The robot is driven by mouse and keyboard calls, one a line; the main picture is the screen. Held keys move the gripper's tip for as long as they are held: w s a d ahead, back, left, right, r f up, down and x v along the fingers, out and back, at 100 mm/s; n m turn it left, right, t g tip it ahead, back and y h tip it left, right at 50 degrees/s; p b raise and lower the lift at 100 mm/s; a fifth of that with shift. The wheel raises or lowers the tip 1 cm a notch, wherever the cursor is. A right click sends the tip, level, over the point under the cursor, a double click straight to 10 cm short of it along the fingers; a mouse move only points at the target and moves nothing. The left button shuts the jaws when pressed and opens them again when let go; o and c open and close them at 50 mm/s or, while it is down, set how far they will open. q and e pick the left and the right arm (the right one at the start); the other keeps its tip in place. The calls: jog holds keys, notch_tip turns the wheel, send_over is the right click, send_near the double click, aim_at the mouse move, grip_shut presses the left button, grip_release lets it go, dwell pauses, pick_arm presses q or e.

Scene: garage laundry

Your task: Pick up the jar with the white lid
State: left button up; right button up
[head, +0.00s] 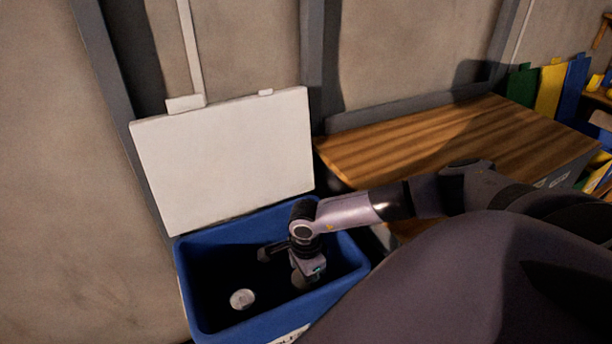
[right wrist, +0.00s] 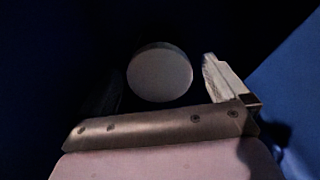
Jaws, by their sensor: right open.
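My right gripper (head: 308,266) points down inside the blue bin, near its right side. In the right wrist view the gripper (right wrist: 162,76) is open; its right finger is lit and its left finger is lost in shadow. A round, pale grey lid (right wrist: 160,73) shows between and beyond the fingers, with no visible contact. In the head view a small round whitish-topped item (head: 242,299) lies on the bin floor, left of the gripper. A brownish round shape (head: 299,280) shows just under the gripper. I cannot tell which of these is the lid in the wrist view. My left gripper is out of view.
The blue bin (head: 188,283) has high walls close around the gripper, and its inside is dark. Its white lid (head: 225,160) stands open against the wall. A wooden-topped surface (head: 430,145) is behind my right arm.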

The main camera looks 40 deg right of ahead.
notch_tip(320, 180, down, 4)
jog(key=shift+r, duration=0.25)
jog(key=shift+a, duration=0.1)
jog(key=c, duration=1.2)
jog(key=shift+o, duration=0.2)
jog(key=shift+r, duration=0.1)
